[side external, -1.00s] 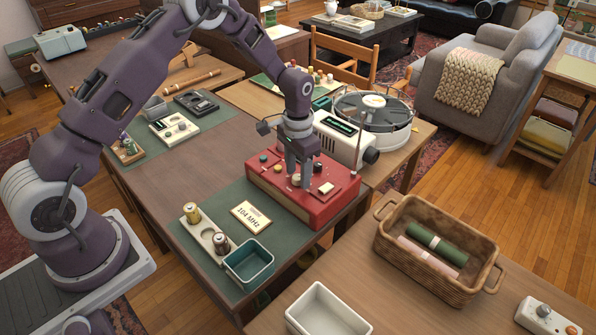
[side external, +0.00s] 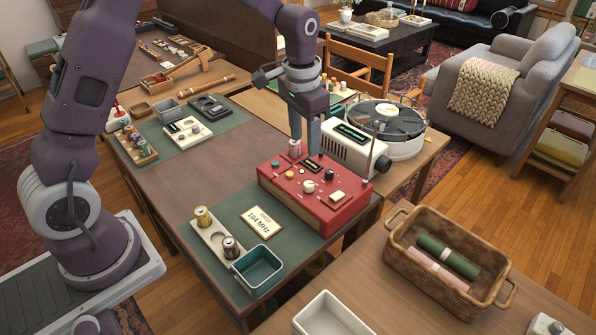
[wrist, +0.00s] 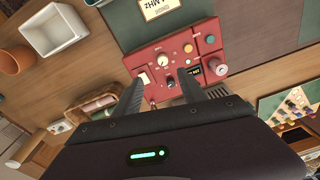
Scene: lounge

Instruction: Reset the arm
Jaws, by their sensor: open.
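My gripper (side external: 305,140) is open and empty above the back edge of the red radio box (side external: 330,207). Its two fingers point down, apart from each other. The box has several knobs and buttons on top and a small dark display. In the wrist view the open gripper (wrist: 172,88) shows in front of the red panel (wrist: 150,55), with knobs and the lit display beyond the fingers. Nothing is held between the fingers.
A "104 MHz" card (side external: 262,222), a teal tray (side external: 258,270) and a battery holder (side external: 212,238) lie nearby. A white device (side external: 352,150) and a turntable (side external: 385,125) stand close behind the radio. A wicker basket (side external: 400,262) is at the right.

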